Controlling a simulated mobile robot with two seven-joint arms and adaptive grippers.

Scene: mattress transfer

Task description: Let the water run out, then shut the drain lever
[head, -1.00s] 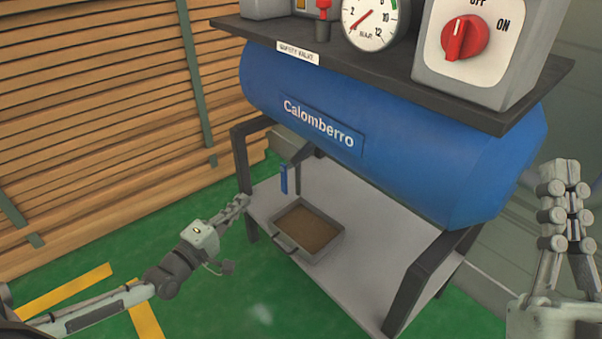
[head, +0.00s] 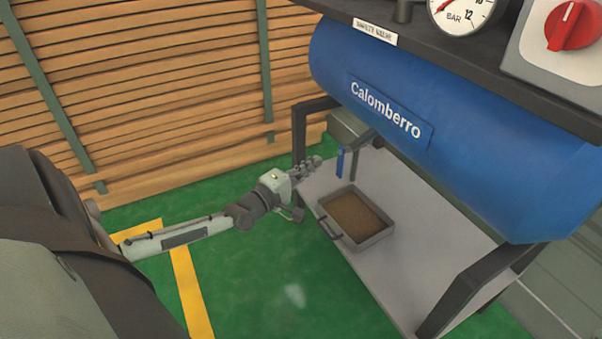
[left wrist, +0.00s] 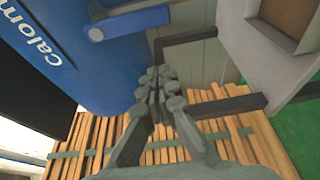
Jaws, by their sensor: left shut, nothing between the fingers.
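The blue drain lever (head: 340,163) hangs vertically beside a dark drain pipe (head: 354,172) under the blue tank (head: 450,150). My left gripper (head: 314,163) is shut and empty, a little left of the lever and apart from it. In the left wrist view its closed fingers (left wrist: 158,88) point toward the tank, and the blue lever (left wrist: 128,23) is above them. A grey tray (head: 385,238) with a brown inside stands below the pipe. I cannot make out any running water. My right gripper is out of view.
The tray rests on the grey shelf (head: 440,270) of the tank's frame. A dark frame leg (head: 299,135) stands close behind my left gripper. Wooden slats (head: 170,80) line the back left. The green floor (head: 260,290) in front is free.

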